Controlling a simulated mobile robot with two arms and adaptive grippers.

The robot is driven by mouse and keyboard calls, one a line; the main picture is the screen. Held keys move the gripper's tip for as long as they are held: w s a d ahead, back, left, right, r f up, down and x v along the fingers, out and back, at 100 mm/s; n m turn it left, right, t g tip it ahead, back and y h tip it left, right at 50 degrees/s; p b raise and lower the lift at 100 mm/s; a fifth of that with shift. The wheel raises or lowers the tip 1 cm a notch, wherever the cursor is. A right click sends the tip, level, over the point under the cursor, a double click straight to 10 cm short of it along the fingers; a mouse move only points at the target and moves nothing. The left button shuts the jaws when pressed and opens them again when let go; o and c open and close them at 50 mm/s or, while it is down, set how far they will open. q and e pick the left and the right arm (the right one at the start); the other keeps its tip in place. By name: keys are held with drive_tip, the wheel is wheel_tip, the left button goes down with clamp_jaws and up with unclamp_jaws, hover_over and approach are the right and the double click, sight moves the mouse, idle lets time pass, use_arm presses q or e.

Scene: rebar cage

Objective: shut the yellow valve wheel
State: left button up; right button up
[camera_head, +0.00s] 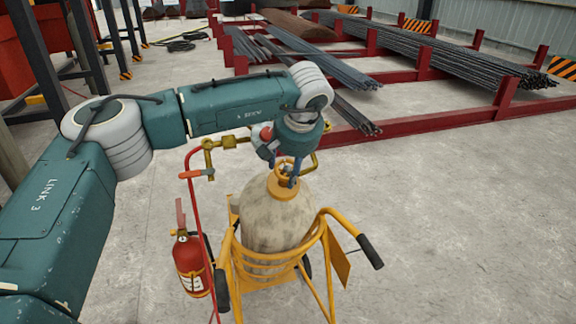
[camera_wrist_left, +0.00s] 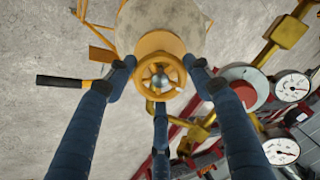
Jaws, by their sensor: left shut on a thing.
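The yellow valve wheel (camera_wrist_left: 152,88) shows in the left wrist view as a spoked ring with a grey hub. It sits on top of a worn beige gas cylinder (camera_head: 272,218), which stands upright in a yellow cart. My left gripper (camera_head: 287,172) points down onto the cylinder top from above. In the left wrist view its blue fingers (camera_wrist_left: 160,85) close around the wheel's rim, two from the sides and one from below. In the head view the wheel is partly hidden by the gripper. My right gripper is in neither view.
The yellow cart (camera_head: 322,228) has black handles. A fire extinguisher (camera_head: 190,263) hangs at its left. A brass regulator (camera_head: 230,142) with a red hose (camera_head: 188,160) stands left of the gripper; gauges (camera_wrist_left: 292,86) show beside the wheel. Red racks with steel bars (camera_head: 425,60) fill the back. Floor at right is clear.

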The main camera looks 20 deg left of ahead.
use_arm(q)
drive_tip(key=shift+s+f, duration=0.25)
drive_tip(key=shift+f, duration=0.15)
drive_tip(key=o, duration=1.2)
drive_tip(key=shift+c, duration=0.2)
drive_tip(key=shift+r, duration=0.2)
drive_tip(key=shift+w, duration=0.1)
drive_tip(key=shift+r, duration=0.15)
drive_tip(key=shift+d+r, duration=0.1)
drive_tip(key=shift+r, duration=0.25)
drive_tip(key=v, duration=1.1)
